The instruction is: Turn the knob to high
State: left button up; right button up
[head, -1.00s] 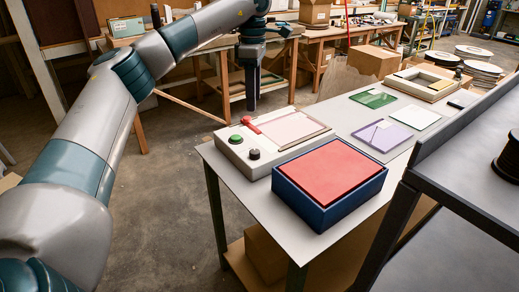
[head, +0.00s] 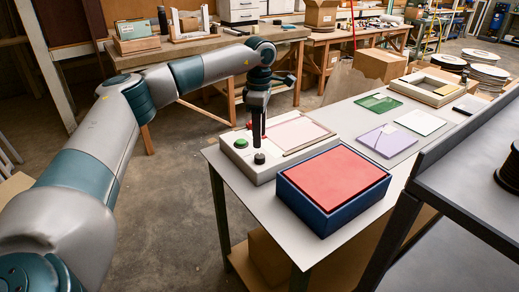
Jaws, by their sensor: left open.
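The black knob (head: 259,158) sits on the top front of the cream press box (head: 238,161) on the grey table. A green button (head: 240,143) is to its left. My left gripper (head: 257,143) points down just above and behind the knob. Its fingers look narrow from here, and I cannot tell whether they touch the knob. It is open. A red handle (head: 249,125) on the press is mostly hidden behind the gripper. The pink plate (head: 297,134) lies on the press to the right. My right gripper is out of view.
A blue box with a red top (head: 333,181) stands close in front of the press. Green (head: 377,103), lilac (head: 386,140) and white (head: 420,122) sheets lie farther back on the table. A dark shelf (head: 465,185) rises at the right.

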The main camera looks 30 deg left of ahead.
aim_at(260, 155)
pick_arm(q)
notch_tip(260, 155, down, 7)
jog(key=shift+f+p, duration=0.1)
jog(key=shift+p, duration=0.45)
jog(key=c, duration=1.1)
